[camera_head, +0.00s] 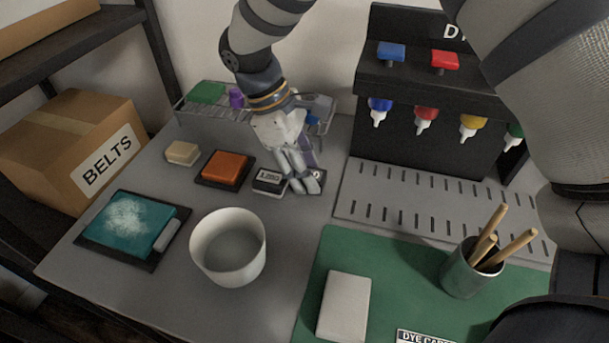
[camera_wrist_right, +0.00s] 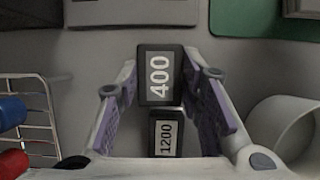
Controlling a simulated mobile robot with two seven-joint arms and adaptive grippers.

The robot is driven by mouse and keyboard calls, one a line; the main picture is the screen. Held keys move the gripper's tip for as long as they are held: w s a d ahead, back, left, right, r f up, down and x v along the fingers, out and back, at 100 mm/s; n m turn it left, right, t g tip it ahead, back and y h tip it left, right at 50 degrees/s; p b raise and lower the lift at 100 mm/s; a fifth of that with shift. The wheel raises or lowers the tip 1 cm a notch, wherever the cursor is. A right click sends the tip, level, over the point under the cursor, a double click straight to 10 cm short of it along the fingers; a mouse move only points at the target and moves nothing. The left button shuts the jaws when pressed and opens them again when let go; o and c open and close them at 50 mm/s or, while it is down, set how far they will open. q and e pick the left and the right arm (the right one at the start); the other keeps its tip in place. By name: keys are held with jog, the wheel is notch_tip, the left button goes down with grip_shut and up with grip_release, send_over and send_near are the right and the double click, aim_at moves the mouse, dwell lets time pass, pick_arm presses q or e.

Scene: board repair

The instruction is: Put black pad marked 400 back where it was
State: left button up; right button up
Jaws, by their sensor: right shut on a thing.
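The black pad marked 400 (camera_wrist_right: 161,75) is between the two fingers of my right gripper (camera_head: 305,186), its pale label facing the wrist camera. The gripper is shut on it. In the head view the fingers hide most of this pad. My left gripper is not in view.
An orange block in a black tray (camera_head: 226,168) and a beige block (camera_head: 182,153) stand left of the pads. A wire basket (camera_head: 181,118) is behind, a white bowl (camera_head: 228,246) in front. A slotted metal plate (camera_head: 400,196) lies to the right.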

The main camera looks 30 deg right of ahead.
jog(key=shift+f, duration=0.95)
jog(key=shift+f, duration=0.15)
jog(key=o, duration=1.1)
jog(key=v, duration=1.2)
jog(key=shift+a, duration=0.1)
